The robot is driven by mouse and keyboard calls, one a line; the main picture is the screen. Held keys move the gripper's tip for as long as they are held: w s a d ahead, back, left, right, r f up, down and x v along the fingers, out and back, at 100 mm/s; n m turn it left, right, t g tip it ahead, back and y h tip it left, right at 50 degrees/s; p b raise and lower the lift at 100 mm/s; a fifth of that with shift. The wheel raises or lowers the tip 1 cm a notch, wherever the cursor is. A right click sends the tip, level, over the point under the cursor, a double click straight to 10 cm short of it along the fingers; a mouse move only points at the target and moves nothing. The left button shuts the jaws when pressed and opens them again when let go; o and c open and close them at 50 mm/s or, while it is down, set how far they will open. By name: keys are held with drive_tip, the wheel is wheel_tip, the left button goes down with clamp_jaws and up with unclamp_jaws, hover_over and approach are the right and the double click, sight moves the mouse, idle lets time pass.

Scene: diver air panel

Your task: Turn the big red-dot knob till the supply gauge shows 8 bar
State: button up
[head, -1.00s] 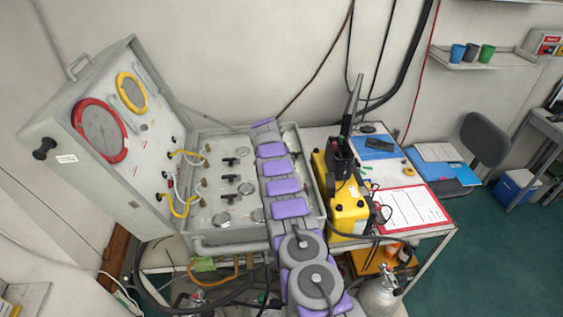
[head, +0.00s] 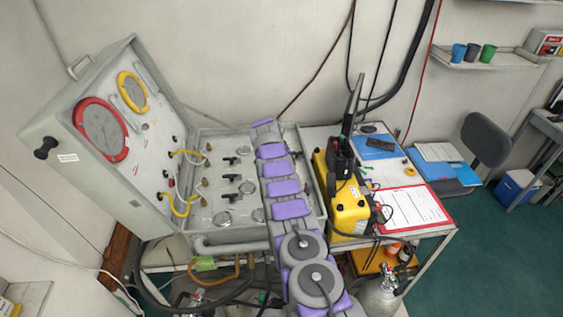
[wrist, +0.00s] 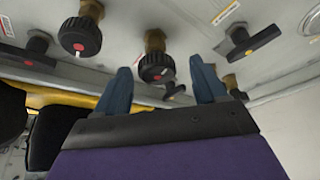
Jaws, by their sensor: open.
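In the wrist view my gripper (wrist: 162,72) is open, its two blue-grey fingers spread apart. A black ribbed knob with a red dot (wrist: 157,68) on a brass stem appears between the fingertips, with a gap on each side; I cannot tell how deep the fingers reach. A second black red-dot knob (wrist: 80,37) is to the left, clear of the fingers. Which is the bigger is unclear. In the head view the red-rimmed gauge (head: 101,130) and yellow-rimmed gauge (head: 132,92) are on the raised lid; their readings are too small to read. My arm hides my gripper there.
Black T-handles flank the knobs in the wrist view, one at right (wrist: 250,45) and one at left (wrist: 38,48). The open panel case (head: 225,240) has more handles and yellow hoses. A yellow unit (head: 350,212) stands close to the right of my arm.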

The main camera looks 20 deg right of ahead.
drive_tip(key=b+v, duration=0.1)
drive_tip(key=v, duration=1.6)
drive_tip(key=shift+r, duration=0.1)
